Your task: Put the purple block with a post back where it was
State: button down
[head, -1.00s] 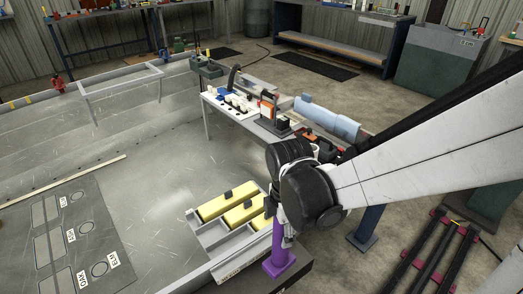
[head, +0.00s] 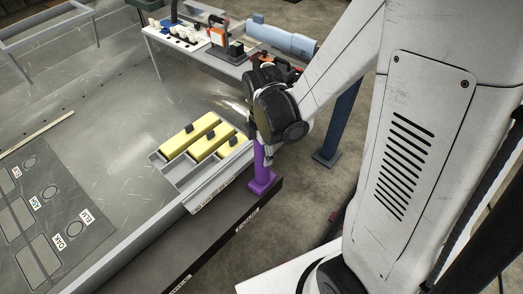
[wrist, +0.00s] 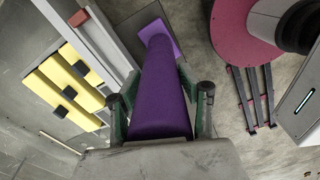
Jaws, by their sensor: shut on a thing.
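The purple block with a post (head: 262,180) shows in the head view, its square base at the edge of a dark ledge (head: 236,222). Its post rises into my gripper (head: 262,150). In the wrist view the purple post (wrist: 160,95) runs between the two fingers of my gripper (wrist: 160,110), which are shut on it. The base shows at the far end of the post, over or on the ledge; I cannot tell whether it rests there.
A grey tray (head: 172,175) with yellow blocks (head: 190,135) stands left of the post. A dark mat (head: 50,215) with labelled outlines lies further left. A table (head: 200,57) with tools stands behind. A blue post (head: 340,125) stands on the floor to the right.

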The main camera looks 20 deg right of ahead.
jog(key=shift+f, duration=0.1)
jog(key=c, duration=1.1)
grip_release()
notch_tip(320, 180, up, 12)
jog(key=p, duration=0.3)
jog(key=shift+r+p, duration=0.2)
jog(key=shift+p, duration=0.15)
jog(key=s+r+m+t, duration=0.2)
jog(key=r+m, duration=0.2)
jog(key=m, duration=0.2)
jog(key=s+r+m+t, duration=0.2)
jog(key=s+r+m, duration=0.1)
jog(key=m, duration=0.3)
jog(key=s+r+m+t, duration=0.2)
jog(key=r+m+t, duration=0.1)
jog(key=r+m, duration=0.2)
jog(key=shift+s+m, duration=0.25)
jog(key=shift+m, duration=0.85)
